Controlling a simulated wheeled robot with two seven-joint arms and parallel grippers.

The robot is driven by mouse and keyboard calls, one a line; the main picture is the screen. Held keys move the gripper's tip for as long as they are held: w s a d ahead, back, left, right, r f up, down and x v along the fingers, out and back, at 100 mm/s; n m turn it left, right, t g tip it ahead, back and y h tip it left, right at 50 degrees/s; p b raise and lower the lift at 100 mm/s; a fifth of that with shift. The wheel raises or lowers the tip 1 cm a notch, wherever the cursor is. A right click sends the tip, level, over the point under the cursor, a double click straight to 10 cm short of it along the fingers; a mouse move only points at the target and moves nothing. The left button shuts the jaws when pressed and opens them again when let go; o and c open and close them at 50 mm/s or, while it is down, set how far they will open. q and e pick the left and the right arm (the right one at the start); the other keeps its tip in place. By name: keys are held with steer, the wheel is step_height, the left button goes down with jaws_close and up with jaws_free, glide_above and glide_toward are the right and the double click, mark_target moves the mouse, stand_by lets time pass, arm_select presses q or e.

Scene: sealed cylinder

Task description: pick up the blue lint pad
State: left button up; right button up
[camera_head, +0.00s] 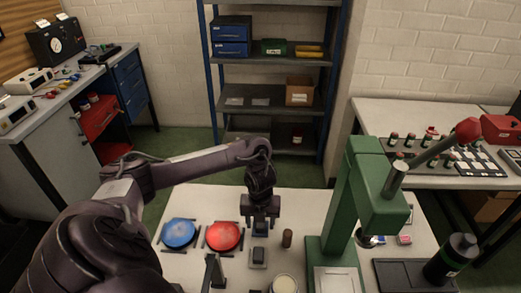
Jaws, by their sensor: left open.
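A round blue pad (178,233) lies flat at the left of the white table, taken here as the blue lint pad. A red round pad (223,236) lies just to its right. My left gripper (260,228) points down over the table, right of the red pad and apart from the blue one. It is open, and I see nothing held in it. My left arm crosses the left and middle of the view. My right gripper is not in view.
A small dark block (258,257) and a brown cylinder (287,238) stand near my left gripper. A round cream-topped container (284,284) is at the front. A green press (345,215) rises to the right, with a black cylinder (452,257) beyond it.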

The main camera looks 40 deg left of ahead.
arm_select(q)
steer(key=shift+f, duration=0.35)
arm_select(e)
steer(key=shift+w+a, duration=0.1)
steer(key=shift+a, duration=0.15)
arm_select(q)
steer(key=shift+c, duration=0.3)
steer(key=c, duration=1)
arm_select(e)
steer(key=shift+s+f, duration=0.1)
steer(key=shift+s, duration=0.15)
arm_select(q)
steer(key=shift+r, duration=0.1)
